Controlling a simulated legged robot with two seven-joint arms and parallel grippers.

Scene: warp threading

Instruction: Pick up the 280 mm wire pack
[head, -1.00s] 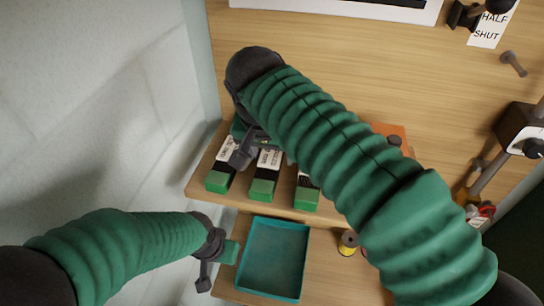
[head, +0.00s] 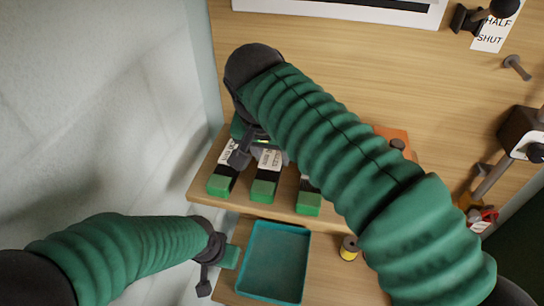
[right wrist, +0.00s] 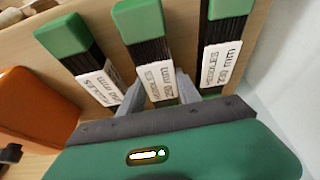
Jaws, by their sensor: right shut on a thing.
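Three wire packs, dark with green ends and white labels, lie side by side on a wooden shelf: a left one (head: 221,183), a middle one (head: 265,190) and a right one (head: 308,204) in the head view. The labels are too small or turned to read surely. My right gripper (right wrist: 158,98) is shut on the middle pack (right wrist: 141,22), with grey fingers on both sides of its label. In the head view my right arm hides the packs' far ends. My left gripper (head: 216,268) is low at the left, beside a teal tray; its jaw opening is unclear.
An orange block (right wrist: 37,103) stands near the packs. A pale wall (head: 100,100) borders the left side.

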